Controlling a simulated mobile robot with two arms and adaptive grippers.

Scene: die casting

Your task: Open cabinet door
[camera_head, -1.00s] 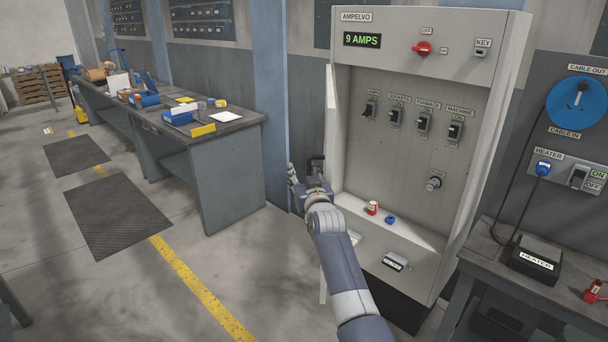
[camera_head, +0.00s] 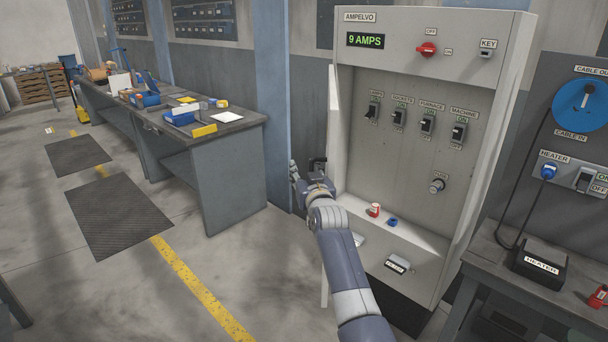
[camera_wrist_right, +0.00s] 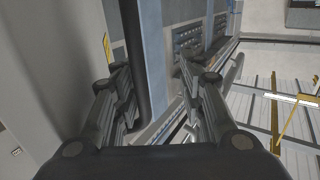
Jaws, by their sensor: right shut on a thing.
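The grey cabinet (camera_head: 400,190) marked AMPELVO stands right of centre in the head view, its inside with switches exposed. Its door (camera_head: 333,125) is swung out at the left side and shows nearly edge-on, as a narrow pale strip. My right gripper (camera_head: 297,172) is on the outer, left side of the door, partly hidden by its own wrist. In the wrist view, the right gripper (camera_wrist_right: 164,73) has its fingers around a dark bar-like handle (camera_wrist_right: 136,60) beside a pale panel. The left gripper is not in view.
A red item (camera_head: 374,209) and a blue ring (camera_head: 392,222) lie on the cabinet's ledge. A workbench (camera_head: 225,170) stands at left. The floor between shows free room.

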